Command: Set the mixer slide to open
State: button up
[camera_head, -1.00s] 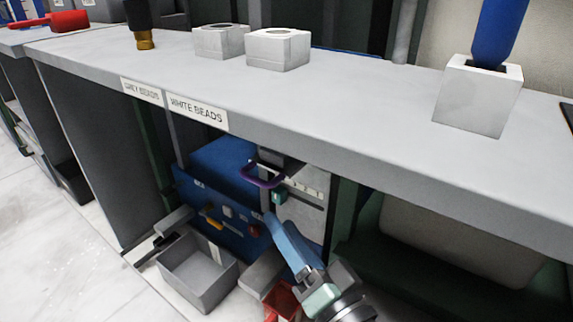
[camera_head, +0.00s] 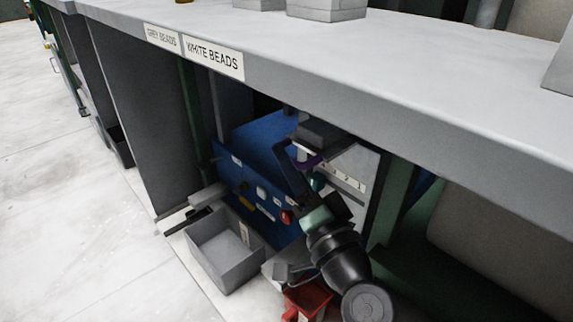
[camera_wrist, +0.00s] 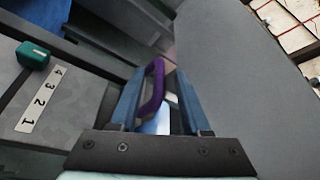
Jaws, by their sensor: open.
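A purple handle (camera_head: 309,162) sits on the front of the machine under the bench. It also shows in the wrist view (camera_wrist: 153,88), as a loop between the blue fingers of my gripper (camera_wrist: 160,80). My gripper is open around it; I cannot tell whether either finger touches it. In the head view my gripper (camera_head: 294,168) reaches up to the handle from below. A teal knob (camera_wrist: 33,55) stands beside a white scale strip (camera_wrist: 41,99) numbered 1 to 4, left of my gripper. No label shows which part is the mixer slide.
The machine's blue panel (camera_head: 258,195) carries several small buttons. A grey bin (camera_head: 226,252) and a red container (camera_head: 307,299) stand below. The bench top (camera_head: 400,60) overhangs the machine, with labels for grey and white beads on its edge.

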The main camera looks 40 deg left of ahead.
jog(key=shift+x, duration=1)
jog(key=shift+c, duration=0.2)
grip_shut()
dwell(0.6)
